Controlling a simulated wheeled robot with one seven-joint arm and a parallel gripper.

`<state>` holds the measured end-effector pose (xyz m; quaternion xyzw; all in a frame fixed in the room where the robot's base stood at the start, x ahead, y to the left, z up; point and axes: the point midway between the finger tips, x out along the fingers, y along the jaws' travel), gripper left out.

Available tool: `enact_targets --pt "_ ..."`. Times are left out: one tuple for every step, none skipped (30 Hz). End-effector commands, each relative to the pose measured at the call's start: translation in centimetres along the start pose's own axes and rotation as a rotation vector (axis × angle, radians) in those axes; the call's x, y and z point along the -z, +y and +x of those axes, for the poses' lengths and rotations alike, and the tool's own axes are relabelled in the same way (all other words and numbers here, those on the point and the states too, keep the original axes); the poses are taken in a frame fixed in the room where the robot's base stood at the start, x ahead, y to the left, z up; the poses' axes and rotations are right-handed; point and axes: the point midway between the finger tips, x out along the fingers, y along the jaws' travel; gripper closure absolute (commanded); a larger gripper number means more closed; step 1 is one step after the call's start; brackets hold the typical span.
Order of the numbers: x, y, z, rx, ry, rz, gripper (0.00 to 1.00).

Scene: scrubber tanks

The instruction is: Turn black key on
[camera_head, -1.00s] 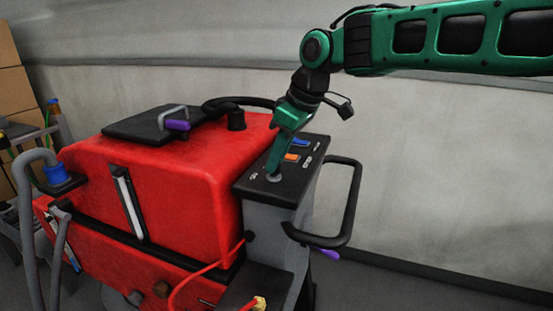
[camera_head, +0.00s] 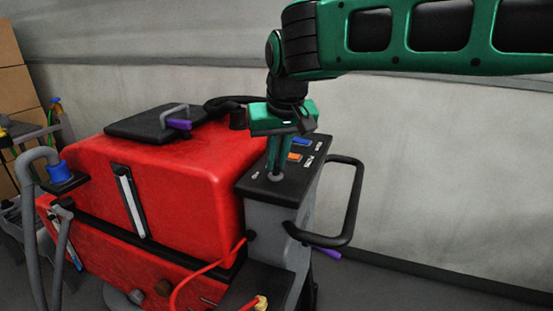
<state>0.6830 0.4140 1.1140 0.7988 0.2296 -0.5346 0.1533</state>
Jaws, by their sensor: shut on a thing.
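The scrubber's control panel (camera_head: 262,187) is a black top on a grey post behind the red tank. My green gripper (camera_head: 277,172) points down at the panel's near part. Its fingers are shut on the black key, at the round grey key switch (camera_head: 275,178). The key itself is mostly hidden between the fingertips. A blue switch (camera_head: 300,141) and an orange switch (camera_head: 294,157) sit farther back on the panel, just right of the fingers.
The red tank (camera_head: 190,185) stands left of the panel, with a black lid (camera_head: 140,122) on top. A black handle loop (camera_head: 355,205) sticks out to the right, with a purple lever (camera_head: 328,253) below. A grey wall (camera_head: 450,165) runs behind.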

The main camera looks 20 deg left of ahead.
Motion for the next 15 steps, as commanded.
enact_targets --pt "0.30 0.20 -0.11 -0.011 0.007 0.028 1.00" --pt "0.30 0.24 -0.11 -0.017 0.007 0.042 1.00" --pt "0.30 0.24 -0.09 -0.023 0.007 0.056 1.00" --pt "0.30 0.25 -0.09 -0.028 0.007 0.067 1.00" --pt "0.30 0.24 -0.08 -0.032 0.007 0.077 1.00" --pt "0.30 0.23 -0.08 -0.036 0.007 0.088 1.00" --pt "0.31 0.27 -0.08 -0.039 0.007 0.096 1.00" --pt "0.32 0.29 -0.07 -0.042 0.007 0.103 1.00" --pt "0.33 0.30 -0.07 -0.045 0.007 0.110 1.00" --pt "0.33 0.30 -0.08 -0.047 0.007 0.114 1.00" --pt "0.33 0.31 -0.07 -0.048 0.007 0.118 1.00" --pt "0.34 0.33 -0.08 -0.050 0.007 0.122 1.00" --pt "0.34 0.34 -0.08 -0.051 0.007 0.124 1.00" --pt "0.34 0.35 -0.08 -0.052 0.007 0.126 1.00" --pt "0.34 0.36 -0.08 -0.053 0.007 0.128 1.00"
